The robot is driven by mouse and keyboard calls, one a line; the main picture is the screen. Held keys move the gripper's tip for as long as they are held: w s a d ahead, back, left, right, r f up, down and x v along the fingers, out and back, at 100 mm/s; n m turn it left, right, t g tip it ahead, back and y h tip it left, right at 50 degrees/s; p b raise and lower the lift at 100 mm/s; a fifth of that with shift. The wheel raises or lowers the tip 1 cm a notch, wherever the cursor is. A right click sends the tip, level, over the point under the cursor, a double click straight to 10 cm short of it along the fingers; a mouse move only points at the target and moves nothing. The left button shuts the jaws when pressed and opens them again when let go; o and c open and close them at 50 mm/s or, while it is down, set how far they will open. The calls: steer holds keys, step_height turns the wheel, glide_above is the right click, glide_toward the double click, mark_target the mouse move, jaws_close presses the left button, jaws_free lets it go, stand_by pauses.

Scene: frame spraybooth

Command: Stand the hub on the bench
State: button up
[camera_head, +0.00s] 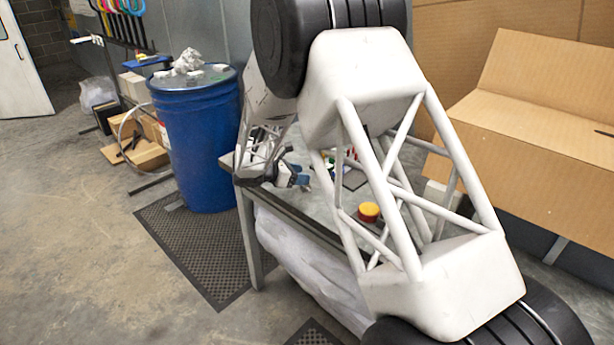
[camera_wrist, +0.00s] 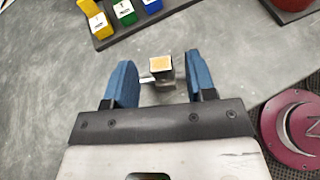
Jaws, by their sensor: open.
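My gripper (camera_wrist: 158,78) is open in the wrist view, its two blue fingers apart and pointing at the grey bench top (camera_wrist: 45,85). A small grey metal piece with a square tan face (camera_wrist: 160,64) shows between the fingers. It appears to be the hub, but I cannot be sure. A gap shows on each side of it, and no finger visibly touches it. A thin part sticks out at its left. I cannot tell whether it stands or lies. In the head view my gripper (camera_head: 297,180) is low over the bench (camera_head: 300,212), and my arm hides much of the bench.
A dark tray with yellow, green and blue blocks (camera_wrist: 124,12) lies beyond the fingers. A maroon disc (camera_wrist: 296,122) is at the right, with a red round thing (camera_wrist: 292,3) above. A red-yellow round item (camera_head: 369,211), blue drum (camera_head: 197,135) and cardboard box (camera_head: 535,150) also show.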

steer(key=v, duration=0.8)
stand_by(0.7)
steer(key=s+d+r+m+g+y, duration=0.25)
steer(key=s+d+r+m, duration=0.25)
steer(key=s+d+r, duration=0.35)
steer(key=s+d+r+m+g+y, duration=0.25)
steer(key=s+d+r+m, duration=0.3)
steer(key=s+d, duration=0.55)
steer(key=s+d+m+t+y, duration=0.1)
steer(key=s+m, duration=0.3)
steer(key=s, duration=0.5)
steer(key=s+d+r+m+y, duration=0.1)
steer(key=s+m+y, duration=0.3)
steer(key=s, duration=0.6)
steer(key=s+d+r+m+t+y, duration=0.1)
steer(key=s+m, duration=0.3)
steer(key=s, duration=0.6)
steer(key=shift+s+d+r+t+y, duration=0.25)
steer(key=shift+d+t+y, duration=0.05)
steer(key=shift+d+y, duration=0.45)
